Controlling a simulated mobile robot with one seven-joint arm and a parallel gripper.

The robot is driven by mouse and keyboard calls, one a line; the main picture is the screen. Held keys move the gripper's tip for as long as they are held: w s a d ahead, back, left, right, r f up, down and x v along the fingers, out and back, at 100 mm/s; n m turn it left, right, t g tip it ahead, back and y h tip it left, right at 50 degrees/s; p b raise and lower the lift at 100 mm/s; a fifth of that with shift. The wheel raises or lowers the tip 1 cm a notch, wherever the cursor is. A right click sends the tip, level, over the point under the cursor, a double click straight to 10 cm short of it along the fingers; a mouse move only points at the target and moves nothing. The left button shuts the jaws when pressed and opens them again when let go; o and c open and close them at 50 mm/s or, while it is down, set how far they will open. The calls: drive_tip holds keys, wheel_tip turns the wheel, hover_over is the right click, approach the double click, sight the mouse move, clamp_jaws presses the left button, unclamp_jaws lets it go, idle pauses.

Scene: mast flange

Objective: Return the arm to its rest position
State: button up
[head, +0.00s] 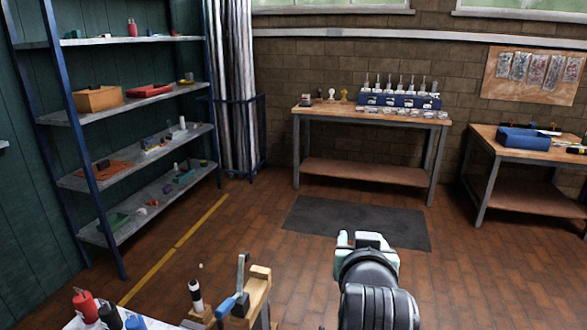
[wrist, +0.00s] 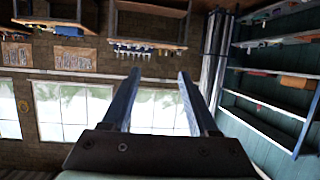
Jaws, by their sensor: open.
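My gripper (head: 364,240) is at the lower right of centre in the head view, at the end of my dark arm. It is raised in front of the dark floor mat and touches nothing. In the wrist view its two fingers (wrist: 160,95) stand wide apart with nothing between them. The wrist view shows the room upside down, with windows between and beside the fingers.
A bench with bottles and a clamp (head: 240,290) is close at the lower left. Blue-framed shelving (head: 60,115) stands at the left. A wooden table (head: 365,172) with a blue rack (head: 400,100) and another table (head: 515,190) stand at the back. The dark mat (head: 355,222) is clear.

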drive_tip(key=s+a+r+t+p, duration=0.1)
drive_tip(key=s+a+r+t, duration=0.2)
drive_tip(key=r, duration=0.5)
drive_tip(key=s+a+r+n+t+p, duration=0.1)
drive_tip(key=s+a+r+t, duration=0.1)
drive_tip(key=r, duration=0.7)
drive_tip(key=s+a+r+t, duration=0.3)
drive_tip(key=r, duration=0.5)
drive_tip(key=s+a+r+t+y+p, duration=0.1)
drive_tip(key=s+a+r+t, duration=0.1)
drive_tip(key=s+r, duration=0.4)
drive_tip(key=s+a+r+n+t+y, duration=0.1)
drive_tip(key=s+r+t, duration=0.2)
drive_tip(key=s+r, duration=0.3)
drive_tip(key=shift+s+a+r+t+y+p, duration=0.3)
drive_tip(key=shift+s+a+r+p, duration=0.1)
drive_tip(key=shift+r, duration=0.45)
drive_tip(key=shift+d+f, duration=0.1)
drive_tip(key=shift+f, duration=0.05)
